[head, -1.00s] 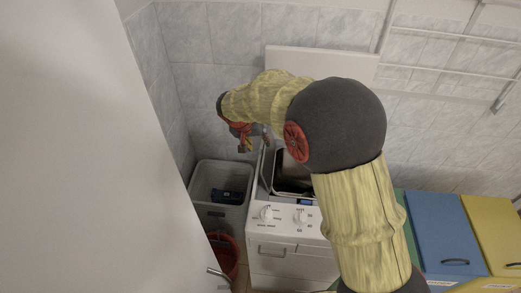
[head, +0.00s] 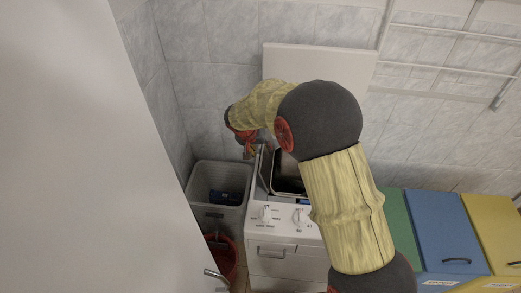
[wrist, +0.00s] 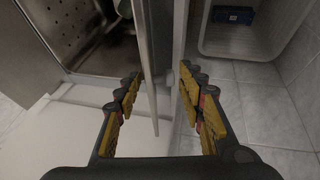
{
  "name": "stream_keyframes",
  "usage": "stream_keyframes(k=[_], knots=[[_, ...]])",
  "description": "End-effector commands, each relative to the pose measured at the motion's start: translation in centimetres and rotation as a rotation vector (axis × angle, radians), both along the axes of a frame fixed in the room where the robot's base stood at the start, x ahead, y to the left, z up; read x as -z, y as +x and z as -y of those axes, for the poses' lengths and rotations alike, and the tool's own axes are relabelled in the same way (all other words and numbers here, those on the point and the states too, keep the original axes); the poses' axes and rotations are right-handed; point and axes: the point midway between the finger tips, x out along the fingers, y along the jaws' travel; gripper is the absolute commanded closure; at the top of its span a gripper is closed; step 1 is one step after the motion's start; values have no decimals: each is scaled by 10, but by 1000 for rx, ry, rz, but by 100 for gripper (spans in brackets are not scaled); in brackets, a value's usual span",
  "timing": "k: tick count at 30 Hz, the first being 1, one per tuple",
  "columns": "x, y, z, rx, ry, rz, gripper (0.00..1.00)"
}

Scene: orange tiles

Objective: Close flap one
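The white top-loading washing machine (head: 285,228) stands with its top open, and its metal drum (wrist: 65,35) shows at the left of the wrist view. A thin metal flap (wrist: 147,75) stands upright at the drum opening; I cannot tell for sure which flap it is. My gripper (wrist: 160,108) is open, with the flap's edge between its fingers, nearer the left finger. I see no clear contact. In the head view my gripper (head: 249,147) is at the opening's left side, partly hidden by my arm, which also covers the right part of the opening.
The raised white lid (head: 320,62) stands against the tiled wall behind. A grey bin (head: 218,214) with a blue object (head: 224,197) stands left of the machine, a red bucket (head: 222,256) in front of it. Blue (head: 445,235) and yellow (head: 497,228) lidded bins stand right.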

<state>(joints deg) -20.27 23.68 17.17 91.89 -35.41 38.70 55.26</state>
Motion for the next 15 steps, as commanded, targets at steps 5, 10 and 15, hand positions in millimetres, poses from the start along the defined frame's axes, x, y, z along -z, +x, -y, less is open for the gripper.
stream_keyframes(k=[5, 10, 15], knots=[[0, 0, 0, 0, 0, 0, 68], [0, 0, 0, 0, 0, 0, 78], [0, 0, 0, 0, 0, -1, 87]])
